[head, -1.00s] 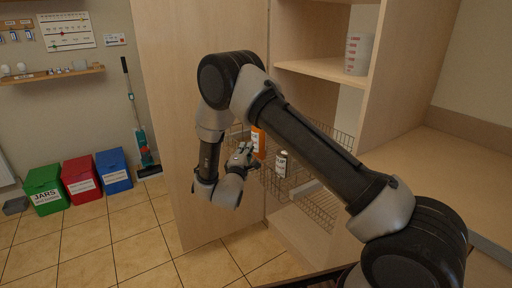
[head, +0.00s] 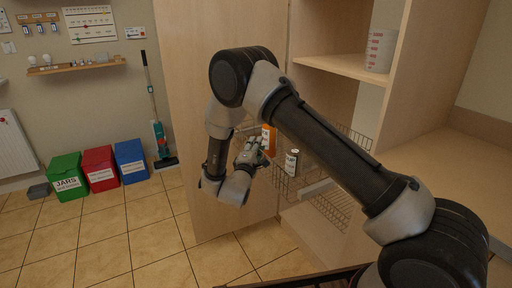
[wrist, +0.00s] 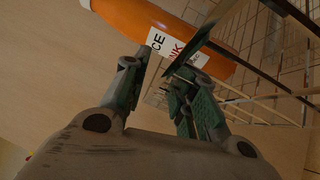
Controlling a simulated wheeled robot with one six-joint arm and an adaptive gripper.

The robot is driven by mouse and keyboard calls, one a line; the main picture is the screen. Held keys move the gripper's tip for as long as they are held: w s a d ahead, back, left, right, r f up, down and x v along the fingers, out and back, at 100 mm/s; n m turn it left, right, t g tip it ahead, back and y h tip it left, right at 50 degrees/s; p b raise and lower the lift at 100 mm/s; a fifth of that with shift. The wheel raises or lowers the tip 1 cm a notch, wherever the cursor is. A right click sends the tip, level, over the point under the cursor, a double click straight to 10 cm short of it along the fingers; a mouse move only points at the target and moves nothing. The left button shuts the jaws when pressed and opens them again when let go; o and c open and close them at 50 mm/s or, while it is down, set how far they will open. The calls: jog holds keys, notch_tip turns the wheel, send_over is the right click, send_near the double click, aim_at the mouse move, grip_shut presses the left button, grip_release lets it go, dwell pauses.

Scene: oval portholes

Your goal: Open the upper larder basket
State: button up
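The upper larder basket (head: 283,183) is a wire basket between the pale wooden door panel and the cabinet. It stands partly out of the cabinet, with an orange bottle (head: 268,139) and a white-labelled can (head: 291,162) in it. My gripper (head: 254,146) is at the basket's near left end. In the wrist view my gripper (wrist: 158,72) has its two green-grey fingers a little apart, with a dark rim bar of the basket (wrist: 205,38) running in at the fingertips, so it appears shut on the rim. The orange bottle (wrist: 165,22) lies just beyond the fingers. My forearm hides part of the basket.
A lower wire rack (head: 332,208) shows below. The pale door panel (head: 225,200) stands close to the left of my gripper. A measuring jug (head: 380,50) is on the shelf. Green, red and blue bins (head: 100,170) stand by the wall. The tiled floor at left is clear.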

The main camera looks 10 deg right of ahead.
jog(key=shift+s, duration=0.1)
jog(key=v, duration=1.1)
jog(key=shift+s+a, duration=0.25)
jog(key=shift+s, duration=0.1)
